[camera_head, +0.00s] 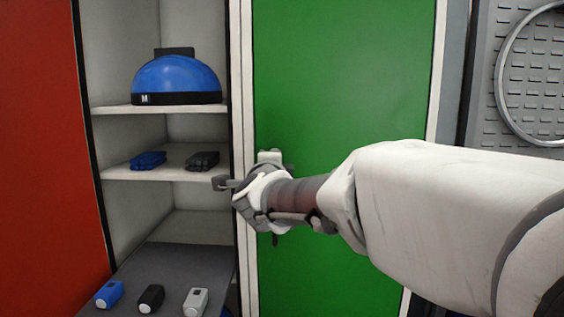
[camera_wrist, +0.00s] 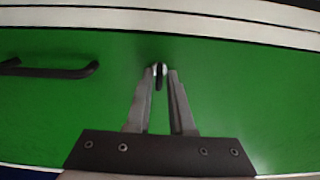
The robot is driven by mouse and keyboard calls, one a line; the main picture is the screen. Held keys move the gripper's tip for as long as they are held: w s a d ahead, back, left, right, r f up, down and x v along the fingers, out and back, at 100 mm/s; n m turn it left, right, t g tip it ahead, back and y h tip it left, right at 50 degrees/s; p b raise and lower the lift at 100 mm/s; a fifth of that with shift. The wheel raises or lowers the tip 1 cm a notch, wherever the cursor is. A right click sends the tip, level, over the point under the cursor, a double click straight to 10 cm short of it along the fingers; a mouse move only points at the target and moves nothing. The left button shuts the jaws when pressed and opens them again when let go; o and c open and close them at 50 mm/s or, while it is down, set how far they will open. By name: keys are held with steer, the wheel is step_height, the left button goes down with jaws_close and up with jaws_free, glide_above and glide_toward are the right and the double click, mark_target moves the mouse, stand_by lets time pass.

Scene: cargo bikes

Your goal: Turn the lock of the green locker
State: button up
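The green locker door (camera_head: 345,85) is closed and fills the middle of the head view; its green face (camera_wrist: 245,95) fills most of the wrist view. The lock (camera_wrist: 160,70) is a small silver round piece with a dark narrow tab, near the door's edge. My gripper (camera_wrist: 162,76) points at it with its two fingers apart, one on each side of the lock. I cannot tell whether they touch it. In the head view my gripper (camera_head: 243,186) is at the door's left edge and hides the lock. A black bar handle (camera_wrist: 50,70) is left of the lock in the wrist view.
An open locker (camera_head: 165,215) left of the green door holds a blue helmet (camera_head: 177,77) and small blue and dark items on shelves. A red door (camera_head: 38,150) is farther left. A grey perforated panel (camera_head: 540,85) with a wheel is at right.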

steer(key=shift+o, duration=1.1)
steer(key=shift+s, duration=0.1)
steer(key=s+p, duration=0.3)
steer(key=s, duration=1.4)
steer(key=shift+s+a, duration=0.15)
steer(key=shift+a, duration=0.1)
